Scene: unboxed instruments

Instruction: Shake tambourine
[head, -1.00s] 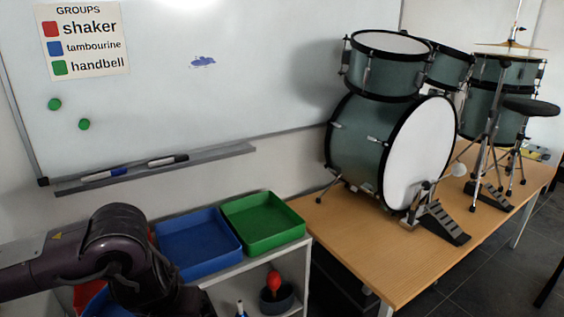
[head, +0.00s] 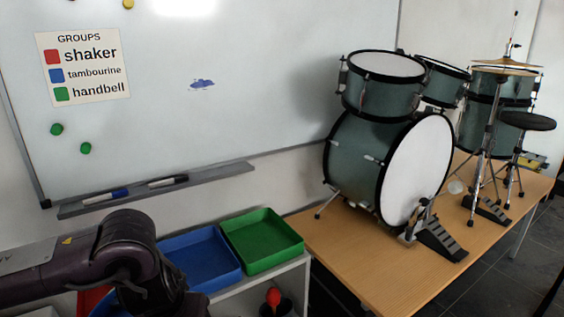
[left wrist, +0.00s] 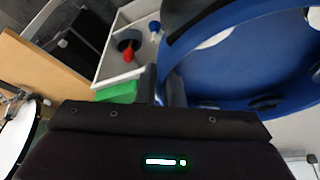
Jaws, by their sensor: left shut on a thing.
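The blue tambourine (left wrist: 240,75) fills the right of the left wrist view, with part of its frame and several dark jingle slots showing. My left gripper (left wrist: 165,88) is shut on its rim. In the head view my left arm comes in at the lower left and its fingers are hidden. A bit of blue (head: 103,304) beside the arm there may be the tambourine; I cannot tell for sure. My right gripper is in neither view.
A blue tray (head: 203,258) and a green tray (head: 262,240) sit on a white shelf, with a red tray (head: 90,300) partly behind my arm. A red-topped object (head: 273,297) stands in the shelf below. A drum kit (head: 385,165) stands on the wooden table (head: 350,262). A whiteboard is behind.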

